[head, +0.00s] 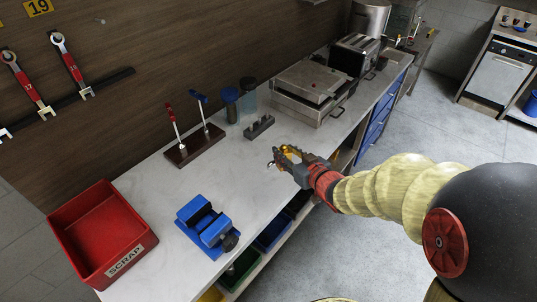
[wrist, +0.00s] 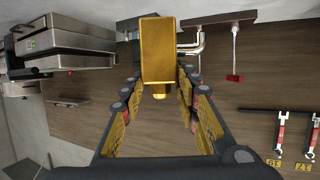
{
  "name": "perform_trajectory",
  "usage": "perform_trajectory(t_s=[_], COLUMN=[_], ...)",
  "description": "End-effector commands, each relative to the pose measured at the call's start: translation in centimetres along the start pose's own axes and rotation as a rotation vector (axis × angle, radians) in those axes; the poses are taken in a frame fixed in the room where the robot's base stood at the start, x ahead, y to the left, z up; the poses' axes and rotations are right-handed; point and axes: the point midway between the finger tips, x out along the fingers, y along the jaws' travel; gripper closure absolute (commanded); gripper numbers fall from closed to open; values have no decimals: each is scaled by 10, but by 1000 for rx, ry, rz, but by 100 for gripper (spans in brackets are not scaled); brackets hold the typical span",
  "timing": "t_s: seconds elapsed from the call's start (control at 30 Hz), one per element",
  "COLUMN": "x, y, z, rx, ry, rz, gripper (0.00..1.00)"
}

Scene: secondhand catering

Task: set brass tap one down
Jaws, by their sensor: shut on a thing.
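The brass tap (wrist: 158,50) shows in the wrist view as a golden block with a small stub, between the fingers. My gripper (wrist: 158,92) is shut on it. In the head view my gripper (head: 282,161) is over the white counter near its front edge, with the golden tap (head: 291,152) partly hidden by the fingers. A small curved metal piece shows beside the block in the wrist view; I cannot tell whether it belongs to the tap. The gap between tap and counter is unclear.
The counter (head: 160,209) is clear around and left of my gripper. A blue vise (head: 207,226) and red scrap bin (head: 98,236) stand left. Behind are a dark stand (head: 194,146) with red and blue-topped rods and a slotted grey block (head: 259,127). A grill (head: 309,92) stands beyond.

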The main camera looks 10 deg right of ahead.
Motion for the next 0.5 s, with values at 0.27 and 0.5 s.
perform_trajectory(t_s=[0.27,0.5], x=[62,113], y=[4,8], z=[5,20], rx=[0,0], ry=[2,1], rz=[-2,-1], gripper=[100,100])
